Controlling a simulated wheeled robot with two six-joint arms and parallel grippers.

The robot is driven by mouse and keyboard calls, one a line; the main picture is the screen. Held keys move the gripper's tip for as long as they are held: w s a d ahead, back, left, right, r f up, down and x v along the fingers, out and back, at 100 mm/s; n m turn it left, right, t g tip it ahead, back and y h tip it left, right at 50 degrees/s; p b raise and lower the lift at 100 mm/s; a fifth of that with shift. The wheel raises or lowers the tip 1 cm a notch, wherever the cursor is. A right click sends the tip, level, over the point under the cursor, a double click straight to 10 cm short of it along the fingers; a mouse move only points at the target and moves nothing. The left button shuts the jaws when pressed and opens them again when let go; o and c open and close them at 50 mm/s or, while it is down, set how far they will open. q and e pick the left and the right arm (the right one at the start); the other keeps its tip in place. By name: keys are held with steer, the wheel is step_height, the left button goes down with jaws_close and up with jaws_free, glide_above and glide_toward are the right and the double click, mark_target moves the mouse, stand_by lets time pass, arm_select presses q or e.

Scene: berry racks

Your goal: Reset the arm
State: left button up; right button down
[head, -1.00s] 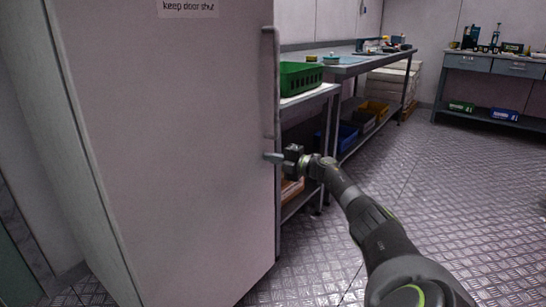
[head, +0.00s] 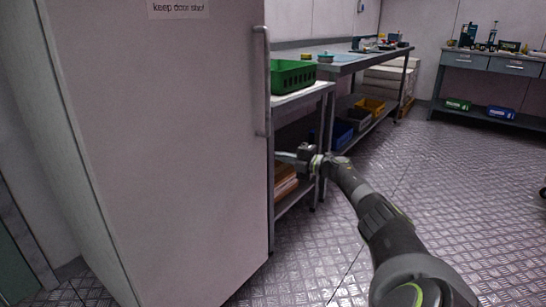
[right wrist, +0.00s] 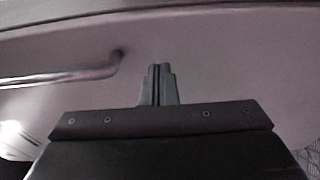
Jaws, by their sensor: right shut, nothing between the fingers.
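My right arm comes in from the lower right of the head view. Its gripper (head: 284,156) is beside the right edge of a large pale door (head: 165,150), just below the lower end of the vertical door handle (head: 262,82). In the right wrist view the gripper's fingers (right wrist: 158,72) are together with nothing between them. The door surface (right wrist: 215,60) fills the background there, and the handle (right wrist: 70,76) shows at the left, apart from the fingers. The door looks closed. My left gripper is not in view.
A steel bench with a green basket (head: 293,76) stands right of the door. A longer workbench (head: 350,62) runs behind it, with blue and yellow bins below. A drawer table (head: 490,66) stands at the back right. The patterned metal floor (head: 460,200) at the right is clear.

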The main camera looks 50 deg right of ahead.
steer(key=s+d+b, duration=0.1)
steer(key=s+d, duration=0.3)
steer(key=d, duration=0.1)
steer(key=shift+f, duration=0.15)
